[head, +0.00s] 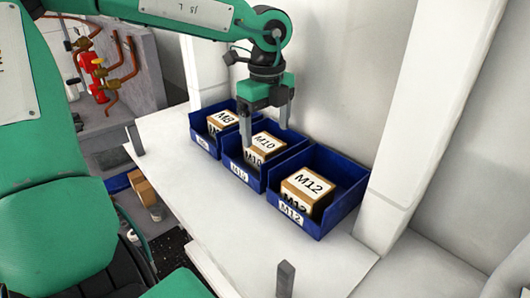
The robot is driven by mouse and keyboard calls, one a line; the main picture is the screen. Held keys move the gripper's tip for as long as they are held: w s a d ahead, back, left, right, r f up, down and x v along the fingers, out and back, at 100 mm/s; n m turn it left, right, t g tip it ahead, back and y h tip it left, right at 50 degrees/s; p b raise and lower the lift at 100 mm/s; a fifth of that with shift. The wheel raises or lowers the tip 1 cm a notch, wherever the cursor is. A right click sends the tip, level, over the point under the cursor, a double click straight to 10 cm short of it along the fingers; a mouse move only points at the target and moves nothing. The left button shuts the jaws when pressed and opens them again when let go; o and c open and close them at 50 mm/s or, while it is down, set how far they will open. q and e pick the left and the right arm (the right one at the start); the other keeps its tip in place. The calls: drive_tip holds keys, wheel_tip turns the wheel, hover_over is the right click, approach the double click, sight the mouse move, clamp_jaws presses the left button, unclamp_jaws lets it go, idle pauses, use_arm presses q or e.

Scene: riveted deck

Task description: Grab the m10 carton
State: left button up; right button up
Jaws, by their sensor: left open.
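The M10 carton (268,142) is a small brown box with white labels, sitting in the middle blue bin (238,172). My left gripper (265,137) is over this bin, pointing down, with its two grey fingers apart. One fingertip shows at the carton's left side and the other near its far right corner. I cannot tell whether either touches it. The carton's far left part is partly hidden by a finger. A single grey finger-like tip (286,279) at the bottom edge appears to be my right gripper; the remainder is out of frame.
The M8 carton (221,120) sits in the left blue bin (203,139), and the M12 carton (308,187) in the right blue bin (343,205). The bins stand close together on a white bench (190,187) by a wall. The bench is bare in front of them.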

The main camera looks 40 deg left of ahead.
sight(265, 142)
use_arm(q)
drive_tip(key=f, duration=0.5)
drive_tip(key=shift+a+p, duration=0.2)
drive_tip(key=shift+p, duration=0.15)
drive_tip(key=shift+s, duration=0.1)
use_arm(e)
drive_tip(key=shift+s+d+f, duration=0.1)
drive_tip(key=shift+s+f, duration=0.15)
drive_tip(key=shift+f, duration=0.35)
drive_tip(key=shift+s+d+f, duration=0.1)
drive_tip(key=shift+s+f, duration=0.15)
drive_tip(key=shift+f, duration=0.35)
use_arm(q)
drive_tip(key=shift+c, duration=0.5)
drive_tip(key=c, duration=1.2)
drive_tip(key=shift+o, duration=0.2)
